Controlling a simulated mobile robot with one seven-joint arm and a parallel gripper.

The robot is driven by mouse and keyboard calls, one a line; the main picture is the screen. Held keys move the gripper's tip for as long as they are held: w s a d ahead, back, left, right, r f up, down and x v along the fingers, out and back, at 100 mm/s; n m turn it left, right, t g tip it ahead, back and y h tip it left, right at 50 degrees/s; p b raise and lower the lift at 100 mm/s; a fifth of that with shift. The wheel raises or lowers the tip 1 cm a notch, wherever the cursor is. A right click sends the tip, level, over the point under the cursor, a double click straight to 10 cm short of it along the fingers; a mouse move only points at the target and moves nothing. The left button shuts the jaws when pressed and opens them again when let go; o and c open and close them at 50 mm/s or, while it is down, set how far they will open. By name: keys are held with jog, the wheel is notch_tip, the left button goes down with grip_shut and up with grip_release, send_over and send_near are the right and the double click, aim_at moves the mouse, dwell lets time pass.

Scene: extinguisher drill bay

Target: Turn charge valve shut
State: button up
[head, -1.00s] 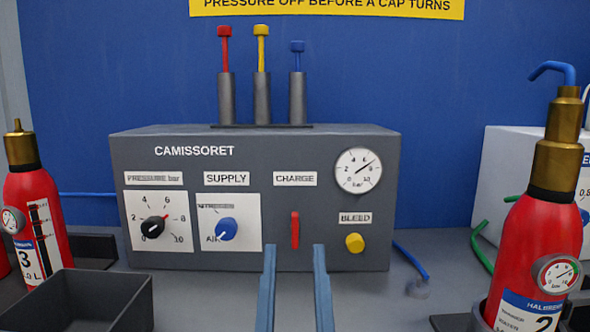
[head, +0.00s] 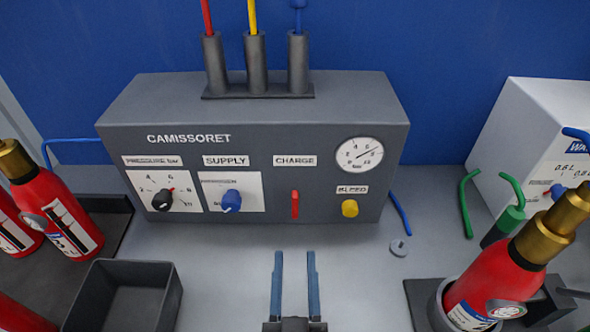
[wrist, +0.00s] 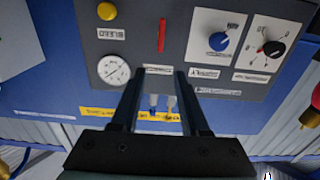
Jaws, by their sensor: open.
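The charge valve is a red lever (head: 295,204) under the CHARGE label on the grey CAMISSORET panel (head: 260,205). It stands upright. In the wrist view, which is upside down, the lever (wrist: 162,36) lies beyond the fingertips, roughly in line with the gap between them. My gripper (head: 294,256) is open and empty, in front of the panel and below the lever in the head view, not touching it. Both fingers also show in the wrist view (wrist: 160,73).
A yellow BLEED knob (head: 350,208) and a pressure gauge (head: 359,155) are right of the lever; the blue SUPPLY knob (head: 231,201) is left. A dark bin (head: 125,270) is front left. A red extinguisher (head: 500,270) stands front right. The bench before the panel is mostly clear.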

aim_at(295, 200)
jog(key=w+p, duration=0.1)
jog(key=w, duration=1.1)
jog(key=shift+w, duration=0.4)
grip_shut()
